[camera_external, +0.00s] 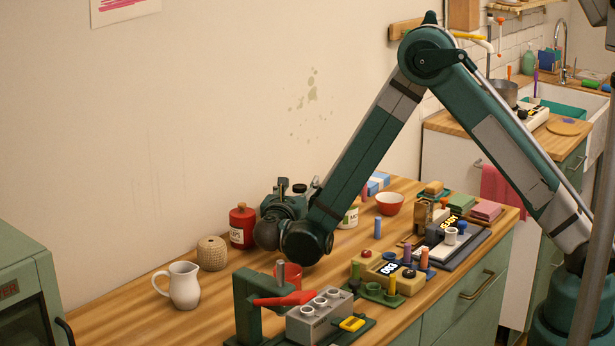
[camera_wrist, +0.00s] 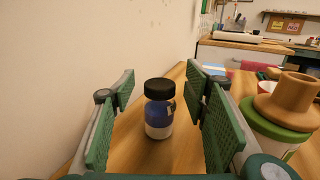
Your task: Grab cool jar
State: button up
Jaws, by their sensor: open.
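A small jar with a blue body, a pale lower part and a black lid (camera_wrist: 159,108) stands upright on the wooden table in the wrist view. It is centred in the view, between the green finger pads of my gripper (camera_wrist: 158,100). The gripper is open, with a gap on each side of the jar, and I cannot tell how far ahead of the fingertips the jar stands. In the external view my gripper (camera_external: 288,196) is low over the back of the table by the wall and hides most of the jar.
A green and white jar with a tan top (camera_wrist: 284,115) stands close outside the right finger. A red jar (camera_external: 242,228), a woven pot (camera_external: 211,253) and a white pitcher (camera_external: 184,286) stand left of my gripper. A red bowl (camera_external: 390,203) stands to its right. The wall is close behind.

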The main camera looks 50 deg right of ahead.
dwell(0.5)
jog(key=c, duration=1.1)
jog(key=shift+r, duration=0.1)
jog(key=shift+r+p, duration=1.15)
jog(key=shift+r, duration=3.8)
